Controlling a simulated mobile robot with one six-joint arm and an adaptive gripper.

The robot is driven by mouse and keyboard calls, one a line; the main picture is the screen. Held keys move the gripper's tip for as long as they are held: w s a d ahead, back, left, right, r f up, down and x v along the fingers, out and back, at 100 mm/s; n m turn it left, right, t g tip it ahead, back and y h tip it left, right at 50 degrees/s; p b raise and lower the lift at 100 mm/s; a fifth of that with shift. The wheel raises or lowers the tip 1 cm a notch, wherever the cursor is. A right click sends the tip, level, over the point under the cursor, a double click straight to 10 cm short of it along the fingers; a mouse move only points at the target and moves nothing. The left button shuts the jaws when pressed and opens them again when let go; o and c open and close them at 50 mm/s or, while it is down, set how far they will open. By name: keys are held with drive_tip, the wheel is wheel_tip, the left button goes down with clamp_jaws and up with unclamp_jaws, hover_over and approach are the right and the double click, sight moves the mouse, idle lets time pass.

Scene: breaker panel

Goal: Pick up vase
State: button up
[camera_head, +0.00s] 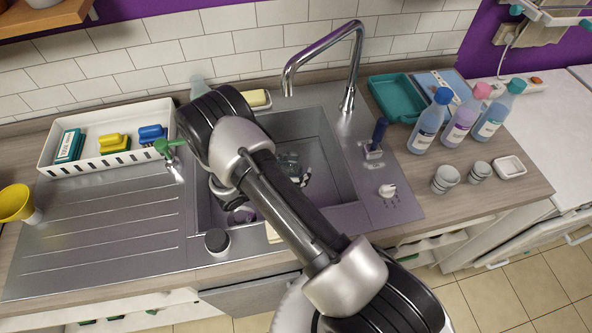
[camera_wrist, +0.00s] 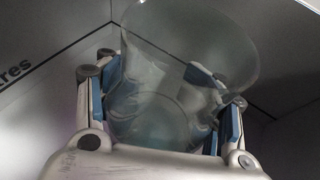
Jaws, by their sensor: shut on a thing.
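The vase (camera_wrist: 185,45) is clear, slightly greenish glass with a flared rim. In the wrist view it stands between the two blue-padded fingers of my gripper (camera_wrist: 168,95), which are shut on its sides. The glass is see-through, so the exact contact lines are hard to make out. In the head view my arm hides much of the gripper. A small glassy greenish shape and gripper parts show inside the sink (camera_head: 333,180), just right of my arm; I cannot make out the vase's outline there.
A tall faucet (camera_head: 345,75) rises behind the sink. Several bottles (camera_head: 430,122), a teal tray (camera_head: 392,98) and cups (camera_head: 445,179) stand at right. A dark-topped jar (camera_head: 216,241) is at the sink's front. The ridged drainboard (camera_head: 110,230) is mostly clear.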

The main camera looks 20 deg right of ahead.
wheel_tip(320, 180, up, 20)
drive_tip(key=p, duration=0.5)
drive_tip(key=shift+f, duration=0.15)
drive_tip(key=shift+a, duration=0.1)
